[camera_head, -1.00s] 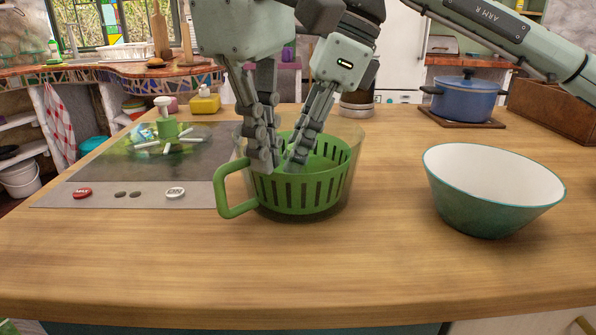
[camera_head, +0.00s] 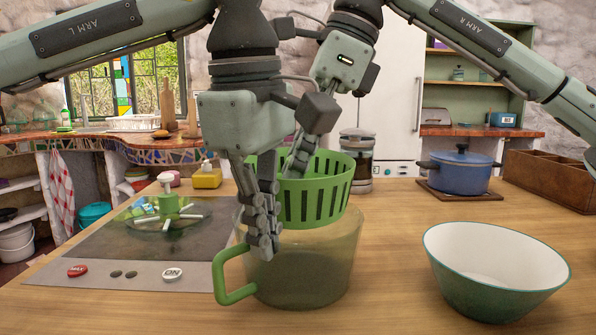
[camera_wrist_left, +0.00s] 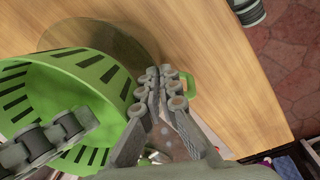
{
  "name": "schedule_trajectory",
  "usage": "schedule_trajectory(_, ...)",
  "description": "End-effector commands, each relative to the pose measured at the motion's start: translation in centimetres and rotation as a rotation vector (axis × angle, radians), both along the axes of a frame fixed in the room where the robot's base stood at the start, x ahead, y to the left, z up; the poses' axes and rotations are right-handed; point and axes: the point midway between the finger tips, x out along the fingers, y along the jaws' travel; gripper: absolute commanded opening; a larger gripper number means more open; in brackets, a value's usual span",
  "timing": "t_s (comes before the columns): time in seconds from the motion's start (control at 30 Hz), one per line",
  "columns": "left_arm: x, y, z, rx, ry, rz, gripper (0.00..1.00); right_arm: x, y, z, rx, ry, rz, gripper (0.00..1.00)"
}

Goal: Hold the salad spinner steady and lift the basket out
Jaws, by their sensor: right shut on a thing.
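The salad spinner's clear bowl (camera_head: 310,275) stands on the wooden counter, its green handle (camera_head: 222,285) at the left. The green slotted basket (camera_head: 322,203) is raised over it, slightly tilted, its bottom at about rim height; whether it clears the rim I cannot tell. My left gripper (camera_head: 263,245) points down at the bowl's left rim near the handle. The left wrist view shows its fingers close together with a narrow gap (camera_wrist_left: 162,88), beside the basket (camera_wrist_left: 62,95).
A white-lined green bowl (camera_head: 495,270) stands at the right front. A blue pot (camera_head: 460,172) and a wooden box (camera_head: 550,180) are behind it. A glass jar (camera_head: 357,150) stands behind the basket.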

Motion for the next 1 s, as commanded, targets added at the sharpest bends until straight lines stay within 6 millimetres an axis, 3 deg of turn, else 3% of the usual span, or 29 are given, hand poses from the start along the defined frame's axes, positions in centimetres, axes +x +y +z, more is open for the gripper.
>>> schedule_trajectory(0.07, 0.1, 0.0, -0.1, 0.0, 0.001, 0.001, 0.0, -0.2, 0.2, 0.2, 0.005, 0.0, 0.005, 0.0)
schedule_trajectory(0.3, 0.1, 0.0, -0.1, 0.0, 0.0, 0.002, 0.29, -0.3, 0.2, 0.2, 0.006, 0.001, 0.007, 0.0)
schedule_trajectory(0.8, 0.3, -0.1, 0.0, -0.004, -0.002, 0.006, 0.29, -0.5, 0.4, 0.2, 0.004, -0.001, 0.015, 0.0)
schedule_trajectory(1.0, 0.2, 0.0, 2.0, -0.008, -0.006, 0.008, 0.29, -0.5, 0.4, 0.1, 0.002, 0.0, 0.015, 0.0)
